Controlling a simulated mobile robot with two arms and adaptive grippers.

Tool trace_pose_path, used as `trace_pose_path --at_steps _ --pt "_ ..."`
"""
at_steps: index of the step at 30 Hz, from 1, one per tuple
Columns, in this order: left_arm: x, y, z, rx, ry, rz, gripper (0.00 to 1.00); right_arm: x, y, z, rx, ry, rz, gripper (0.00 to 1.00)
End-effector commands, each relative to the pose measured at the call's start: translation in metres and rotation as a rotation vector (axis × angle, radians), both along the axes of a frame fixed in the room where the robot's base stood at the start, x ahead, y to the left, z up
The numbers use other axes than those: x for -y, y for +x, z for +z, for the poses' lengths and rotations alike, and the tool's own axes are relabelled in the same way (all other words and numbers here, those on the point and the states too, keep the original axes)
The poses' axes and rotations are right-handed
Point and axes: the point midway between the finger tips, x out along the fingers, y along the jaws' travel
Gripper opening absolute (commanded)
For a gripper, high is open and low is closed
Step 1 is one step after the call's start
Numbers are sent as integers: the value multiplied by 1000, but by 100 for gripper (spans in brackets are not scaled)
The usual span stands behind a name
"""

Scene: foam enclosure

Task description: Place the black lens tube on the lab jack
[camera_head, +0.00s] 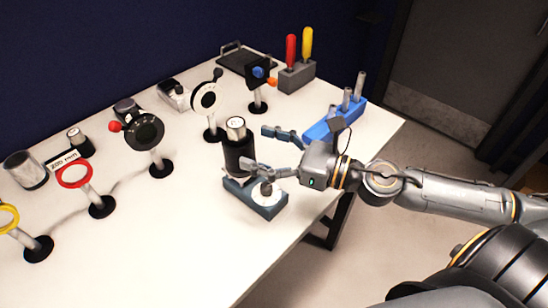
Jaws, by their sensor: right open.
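The black lens tube (238,155), with a silver top, stands upright near the table's right side. Its lower end meets the left rear part of a low blue-grey block (237,194), which looks like the lab jack; I cannot tell for sure whether the tube rests on it or stands just behind it. My right gripper (256,147) is open and comes in from the right. Its nearer finger passes in front of the tube's lower part and its farther finger is beyond the tube's right side. My left gripper is not in view.
A blue block with metal posts (325,128) stands behind my right gripper. A grey holder (297,77) with red and yellow handles is at the back. Several post-mounted optics, including a black one (145,131), line the left. The table's front is clear.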

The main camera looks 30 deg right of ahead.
Motion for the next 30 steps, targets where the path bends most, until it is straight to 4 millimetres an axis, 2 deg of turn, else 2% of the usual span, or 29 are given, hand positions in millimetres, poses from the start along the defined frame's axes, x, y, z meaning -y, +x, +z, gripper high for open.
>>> trace_pose_path --at_steps 12,30 --pt "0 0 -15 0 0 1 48 15 -17 -1 -2 -1 -1 76" --pt "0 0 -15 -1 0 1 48 16 -18 0 0 -3 0 76"
